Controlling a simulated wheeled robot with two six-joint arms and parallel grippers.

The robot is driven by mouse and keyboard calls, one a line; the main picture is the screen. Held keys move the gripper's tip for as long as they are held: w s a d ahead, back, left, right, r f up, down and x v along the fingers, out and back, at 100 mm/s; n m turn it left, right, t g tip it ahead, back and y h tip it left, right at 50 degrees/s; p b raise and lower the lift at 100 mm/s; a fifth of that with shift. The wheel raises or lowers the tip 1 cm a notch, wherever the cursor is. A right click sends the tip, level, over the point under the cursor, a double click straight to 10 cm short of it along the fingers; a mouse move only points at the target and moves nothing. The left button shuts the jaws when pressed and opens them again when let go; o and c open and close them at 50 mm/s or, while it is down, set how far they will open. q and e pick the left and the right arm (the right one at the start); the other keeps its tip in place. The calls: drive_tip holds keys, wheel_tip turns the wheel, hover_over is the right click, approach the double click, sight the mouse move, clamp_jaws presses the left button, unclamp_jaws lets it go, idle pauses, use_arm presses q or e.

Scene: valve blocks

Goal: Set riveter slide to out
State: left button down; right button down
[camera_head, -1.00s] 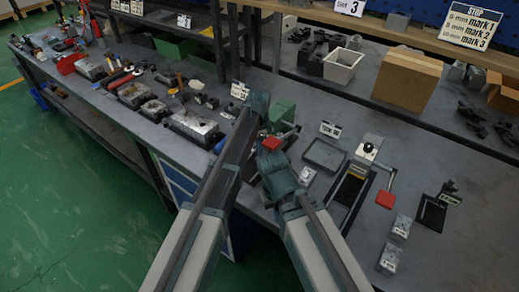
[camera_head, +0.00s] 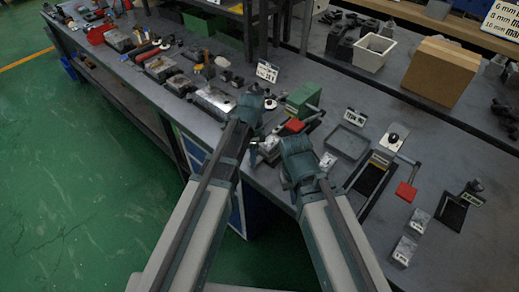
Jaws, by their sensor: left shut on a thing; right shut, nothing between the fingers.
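The bench holds a device with a dark slot (camera_head: 371,178), a pale plate with a black knob (camera_head: 393,138) and a red-ended lever (camera_head: 406,190). Left of it is a green machine (camera_head: 303,98), also with a red-ended handle (camera_head: 294,125). I cannot tell which one is the riveter, nor read its slide's position. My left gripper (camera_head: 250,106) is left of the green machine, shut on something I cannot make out. My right gripper (camera_head: 298,158) is shut and empty in front of the green machine, left of the slotted device. Both grippers' fingertips are largely hidden.
A grey tray (camera_head: 349,142) lies between the two machines. Small metal blocks (camera_head: 408,243) and another black fixture (camera_head: 456,209) are at the right. A cardboard box (camera_head: 440,71) and white bin (camera_head: 373,52) stand behind. Tools and parts crowd the bench's far left.

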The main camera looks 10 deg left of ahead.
use_arm(q)
drive_tip(key=shift+s+a, duration=0.15)
drive_tip(key=shift+s, duration=0.15)
drive_tip(key=c, duration=0.6)
unclamp_jaws()
drive_tip(key=shift+a, duration=0.1)
use_arm(e)
drive_tip(key=shift+r, duration=0.1)
use_arm(q)
drive_tip(key=shift+w+r+p, duration=0.1)
drive_tip(key=shift+r+p, duration=0.35)
use_arm(e)
drive_tip(key=shift+r, duration=0.35)
use_arm(q)
wheel_tip(320, 180, up, 13)
drive_tip(key=p, duration=1.3)
use_arm(e)
wheel_tip(320, 180, up, 13)
use_arm(q)
drive_tip(key=shift+f, duration=0.1)
